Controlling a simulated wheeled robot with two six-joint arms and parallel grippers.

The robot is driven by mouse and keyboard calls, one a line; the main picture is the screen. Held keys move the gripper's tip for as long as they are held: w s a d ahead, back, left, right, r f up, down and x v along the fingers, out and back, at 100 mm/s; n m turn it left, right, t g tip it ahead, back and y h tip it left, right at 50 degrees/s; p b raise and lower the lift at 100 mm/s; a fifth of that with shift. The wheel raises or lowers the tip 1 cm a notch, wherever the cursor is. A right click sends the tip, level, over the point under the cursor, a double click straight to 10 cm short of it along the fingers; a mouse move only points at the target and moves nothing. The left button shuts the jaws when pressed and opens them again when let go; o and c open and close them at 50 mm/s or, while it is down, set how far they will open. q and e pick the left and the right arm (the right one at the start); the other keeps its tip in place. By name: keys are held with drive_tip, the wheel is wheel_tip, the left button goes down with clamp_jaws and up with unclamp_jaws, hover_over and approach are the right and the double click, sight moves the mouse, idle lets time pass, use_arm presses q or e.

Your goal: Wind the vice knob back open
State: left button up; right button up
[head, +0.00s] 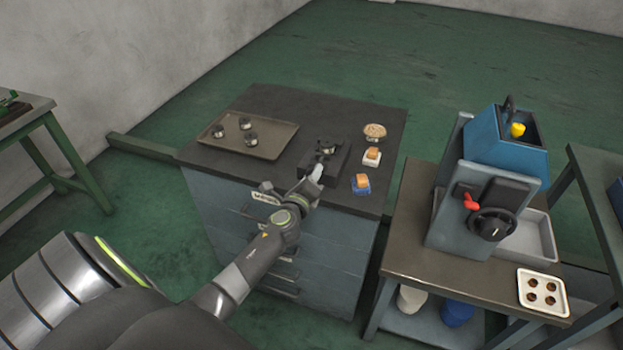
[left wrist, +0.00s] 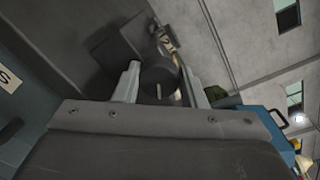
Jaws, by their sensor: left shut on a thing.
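The vice (head: 326,160) is a small dark block on the top of the grey drawer cabinet, near its front edge. A small dark piece (head: 327,147) sits at the vice's upper part. My left gripper (head: 316,174) reaches the vice from the front. In the left wrist view the dark round vice knob (left wrist: 158,80), with a pale mark on its face, lies between the two fingers of my left gripper (left wrist: 163,82). The gripper is shut on the knob. The vice body (left wrist: 118,50) shows behind it, partly hidden. My right gripper is not in view.
A tray (head: 278,150) with several dark-and-silver round parts lies left of the vice. A blue-grey machine (head: 478,200) stands on the right bench.

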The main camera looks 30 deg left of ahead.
use_arm(q)
drive_tip(key=n+b, duration=0.2)
drive_tip(key=n, duration=0.4)
drive_tip(key=shift+a+f, duration=0.1)
drive_tip(key=shift+f, duration=0.05)
drive_tip(key=shift+h, duration=0.4)
drive_tip(key=o, duration=1)
drive_tip(key=b+v, duration=0.1)
drive_tip(key=v, duration=1.6)
drive_tip(key=shift+s, duration=0.25)
